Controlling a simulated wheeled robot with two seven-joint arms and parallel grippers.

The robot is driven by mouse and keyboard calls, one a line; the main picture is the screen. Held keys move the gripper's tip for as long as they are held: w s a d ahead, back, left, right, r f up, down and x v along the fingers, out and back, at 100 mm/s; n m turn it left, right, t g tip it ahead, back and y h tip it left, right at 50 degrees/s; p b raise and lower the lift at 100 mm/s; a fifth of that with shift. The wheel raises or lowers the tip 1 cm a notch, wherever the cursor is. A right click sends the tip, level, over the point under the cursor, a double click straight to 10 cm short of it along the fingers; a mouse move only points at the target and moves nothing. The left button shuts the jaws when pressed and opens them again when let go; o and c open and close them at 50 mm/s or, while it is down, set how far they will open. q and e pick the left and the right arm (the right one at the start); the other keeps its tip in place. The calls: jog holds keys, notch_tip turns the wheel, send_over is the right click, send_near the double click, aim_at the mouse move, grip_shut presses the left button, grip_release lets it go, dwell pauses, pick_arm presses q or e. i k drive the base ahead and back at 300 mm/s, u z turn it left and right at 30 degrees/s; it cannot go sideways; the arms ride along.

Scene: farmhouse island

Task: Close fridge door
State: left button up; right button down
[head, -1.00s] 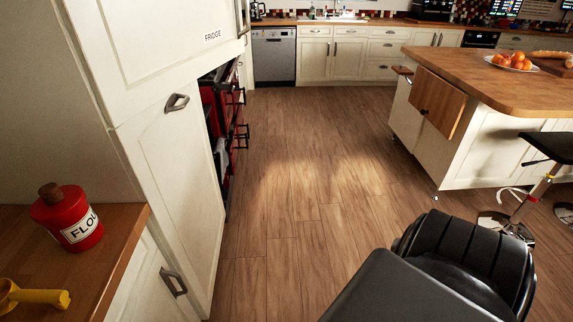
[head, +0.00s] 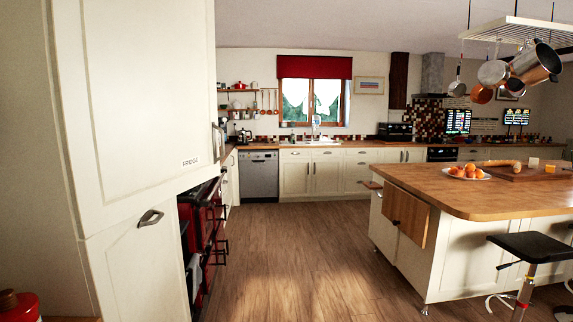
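The tall cream fridge (head: 130,110) stands at the left in the head view, with the label "FRIDGE" on its upper panel. Its lower door (head: 145,260) carries a dark metal handle (head: 151,217). I cannot tell from this angle whether a door stands ajar; its right edge overlaps the red range behind it. Neither of my grippers shows in the view.
A red range cooker (head: 205,235) stands just beyond the fridge. The wooden-topped island (head: 450,190) is at the right, with a black stool (head: 530,248) in front. The wooden floor (head: 290,260) between is clear. A red tin (head: 18,305) is at the lower left.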

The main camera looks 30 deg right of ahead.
aim_at(134, 82)
jog(key=z, duration=0.7)
jog(key=k, duration=1)
jog(key=z, duration=0.8)
jog(key=i, duration=1.9)
jog(key=u, duration=1.55)
jog(key=i, duration=0.65)
jog(key=u, duration=0.7)
